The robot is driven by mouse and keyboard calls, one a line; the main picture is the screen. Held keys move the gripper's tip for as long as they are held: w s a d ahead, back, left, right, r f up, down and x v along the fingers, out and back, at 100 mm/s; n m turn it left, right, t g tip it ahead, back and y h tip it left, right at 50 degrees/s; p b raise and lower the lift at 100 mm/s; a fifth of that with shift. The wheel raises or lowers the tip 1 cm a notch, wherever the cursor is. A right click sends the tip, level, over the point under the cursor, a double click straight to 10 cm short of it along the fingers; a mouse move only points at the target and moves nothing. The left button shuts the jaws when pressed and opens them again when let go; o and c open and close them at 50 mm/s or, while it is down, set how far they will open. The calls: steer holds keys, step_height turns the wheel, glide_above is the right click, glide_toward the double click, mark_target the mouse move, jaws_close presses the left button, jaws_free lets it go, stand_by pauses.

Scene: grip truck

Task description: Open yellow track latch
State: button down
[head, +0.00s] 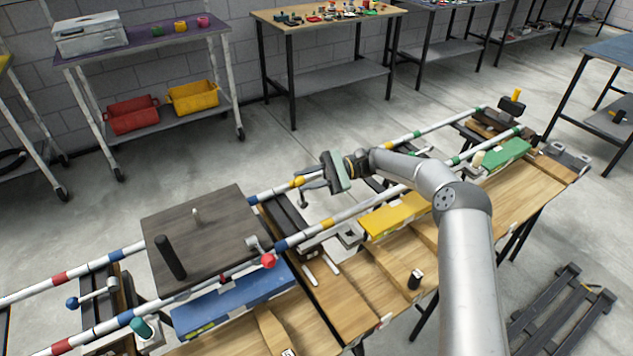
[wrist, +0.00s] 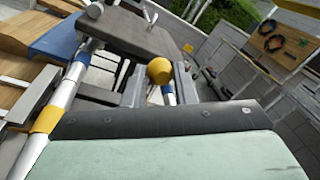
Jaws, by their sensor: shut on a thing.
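The yellow track latch shows its round yellow knob (wrist: 159,71) in the wrist view, between the two fingers of my gripper (wrist: 158,88). The gripper is shut on this knob.
A dark cart platform (head: 205,235) with an upright black handle stands on the rails to the left. A red-knobbed latch (head: 268,261) and a blue-knobbed latch (head: 72,303) sit along the track. The near rail (head: 345,213) runs below my arm, beside a yellow block (head: 395,214).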

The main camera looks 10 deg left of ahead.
steer(key=shift+w+d, duration=0.1)
steer(key=shift+w, duration=0.05)
stand_by(0.3)
steer(key=c, duration=1.2)
jaws_free()
steer(key=shift+d, duration=0.1)
